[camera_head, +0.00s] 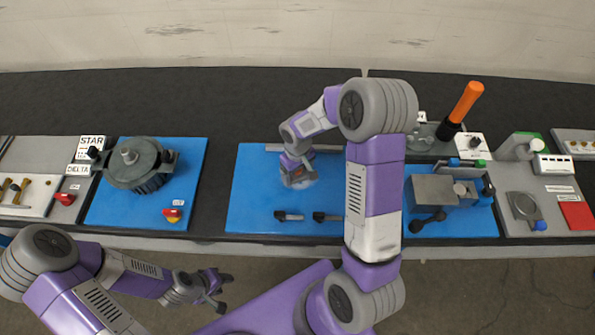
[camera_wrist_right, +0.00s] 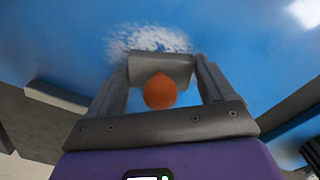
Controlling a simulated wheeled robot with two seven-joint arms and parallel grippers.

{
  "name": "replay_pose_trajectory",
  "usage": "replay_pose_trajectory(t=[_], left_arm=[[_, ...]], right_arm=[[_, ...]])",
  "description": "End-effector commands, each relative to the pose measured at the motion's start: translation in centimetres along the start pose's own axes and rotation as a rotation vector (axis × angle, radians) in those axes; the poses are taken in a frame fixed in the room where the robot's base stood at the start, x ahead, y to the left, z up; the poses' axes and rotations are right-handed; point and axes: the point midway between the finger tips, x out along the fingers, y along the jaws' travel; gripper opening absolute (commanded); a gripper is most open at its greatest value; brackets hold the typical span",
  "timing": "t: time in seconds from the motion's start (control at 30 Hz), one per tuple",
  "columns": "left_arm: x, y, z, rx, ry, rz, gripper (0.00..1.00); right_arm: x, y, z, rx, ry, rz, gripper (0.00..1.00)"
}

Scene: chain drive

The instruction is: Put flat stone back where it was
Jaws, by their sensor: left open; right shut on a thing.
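My right gripper (camera_head: 298,178) is over the middle blue mat (camera_head: 250,195), pointing down. In the right wrist view, its fingers (camera_wrist_right: 160,88) are shut on a grey block with a rounded orange-brown knob (camera_wrist_right: 160,92). The block's grey part (camera_wrist_right: 160,66) spans the fingertips. I cannot tell for sure whether this is the flat stone, or whether it touches the mat. A white speckled patch (camera_wrist_right: 150,37) lies on the mat just beyond it. My left gripper (camera_head: 217,288) is open and empty, in front of the bench edge.
Two dark small tools (camera_head: 288,216) lie on the mat's front part. A grey bar (camera_head: 272,148) lies along its back edge. A motor (camera_head: 140,165) stands on the left mat. A grey machine (camera_head: 440,190) is on the right mat, with an orange handle (camera_head: 466,102) behind it.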

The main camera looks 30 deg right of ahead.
Motion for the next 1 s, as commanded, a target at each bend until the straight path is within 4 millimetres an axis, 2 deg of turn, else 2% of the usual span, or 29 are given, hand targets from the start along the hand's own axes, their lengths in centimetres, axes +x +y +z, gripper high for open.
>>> replay_pose_trajectory(t=[0.33, 0.37, 0.47, 0.77, 0.87, 1.0], left_arm=[[0.4, -0.2, 0.0, 0.0, 0.0, 0.0, 0.43], [0.3, -0.1, 0.0, 0.0, 0.0, 0.0, 0.43], [0.3, -0.1, 0.0, 0.0, 0.0, 0.0, 0.43], [-0.1, 0.0, 0.0, 0.0, 0.0, 0.0, 0.43], [-0.3, 0.1, 0.0, 0.0, 0.0, 0.0, 0.43], [-0.7, 0.2, 0.0, 0.0, 0.0, 0.0, 0.43]], right_arm=[[0.4, 0.0, -0.1, 0.0, 0.002, 0.0, 0.49], [0.3, 0.0, 0.0, 0.0, 0.001, 0.0, 0.87], [0.2, 0.0, 0.0, 0.0, 0.001, 0.0, 1.0], [-0.2, 0.0, 0.0, 0.0, 0.001, 0.0, 1.0], [-1.4, 0.0, -0.1, 0.001, 0.004, 0.001, 1.0], [-4.4, 0.0, -0.2, 0.0, 0.007, 0.002, 1.0]])
